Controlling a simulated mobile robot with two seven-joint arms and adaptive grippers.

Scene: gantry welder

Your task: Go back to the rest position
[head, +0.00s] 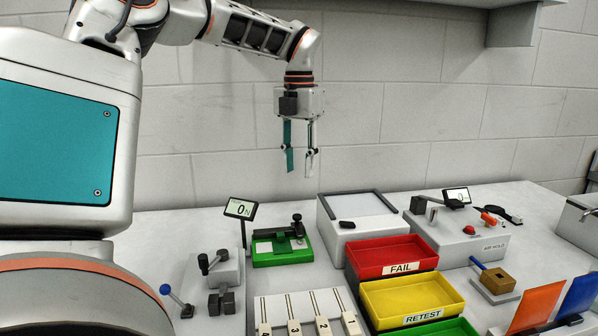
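My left gripper (300,167) hangs from its arm in front of the wall, fingers pointing down, above the back of the bench. A gap shows between its two fingers and nothing is held in it. It is clear of everything on the bench. My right gripper is not in view.
The white bench (210,225) carries a green fixture (270,258), a display reading 0 N (240,209), and a grey box (322,232). Red FAIL (424,266) and yellow RETEST bins (415,322) stand right of centre. A grey AIR HOLD unit (450,252) is further right. A shelf (508,27) overhangs top right.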

